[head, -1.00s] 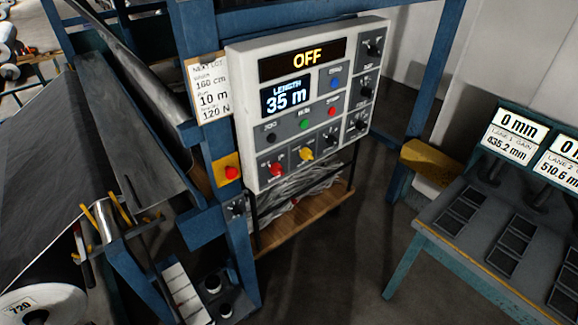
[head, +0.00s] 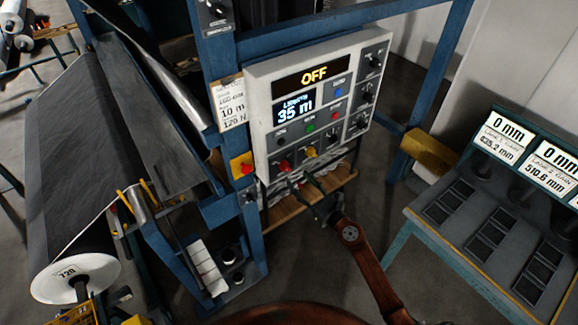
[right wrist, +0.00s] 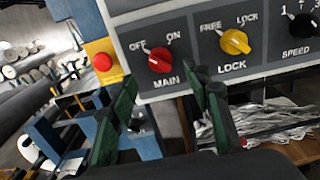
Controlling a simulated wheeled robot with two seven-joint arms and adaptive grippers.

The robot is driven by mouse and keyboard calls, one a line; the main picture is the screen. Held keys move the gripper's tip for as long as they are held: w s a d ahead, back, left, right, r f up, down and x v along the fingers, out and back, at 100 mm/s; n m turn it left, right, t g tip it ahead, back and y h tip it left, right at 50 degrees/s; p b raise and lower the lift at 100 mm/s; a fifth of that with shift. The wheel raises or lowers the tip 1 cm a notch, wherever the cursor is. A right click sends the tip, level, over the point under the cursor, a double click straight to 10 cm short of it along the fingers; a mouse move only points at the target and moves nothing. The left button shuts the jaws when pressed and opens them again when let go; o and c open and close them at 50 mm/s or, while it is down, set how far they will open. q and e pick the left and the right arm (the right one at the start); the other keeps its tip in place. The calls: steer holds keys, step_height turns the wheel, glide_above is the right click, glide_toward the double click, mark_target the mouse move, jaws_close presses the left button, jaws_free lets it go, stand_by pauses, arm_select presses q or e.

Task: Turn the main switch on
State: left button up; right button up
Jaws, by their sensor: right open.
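The main switch is a red rotary knob (right wrist: 161,60) marked MAIN, with OFF on its left and ON on its right, at the lower left of the control panel (head: 262,105). Its pointer is turned toward the OFF side. The knob also shows in the head view (head: 284,165). The panel's top display (head: 311,77) reads OFF. My right gripper (head: 309,184) is open and empty, just below the panel; in the right wrist view its two green fingers (right wrist: 160,98) stand apart below the red knob, not touching it. My left gripper is not in view.
A yellow LOCK knob (right wrist: 235,42) sits right of the main knob. A red button on a yellow box (head: 241,166) is left of the panel. A wooden shelf (head: 285,212) lies below. A table with gauges (head: 480,215) stands at right.

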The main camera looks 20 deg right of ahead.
mark_target(289, 170)
steer(key=x, duration=0.7)
steer(key=shift+w+f, duration=0.1)
steer(key=shift+f, duration=0.05)
steer(key=c, duration=1.2)
steer(key=shift+o, duration=0.2)
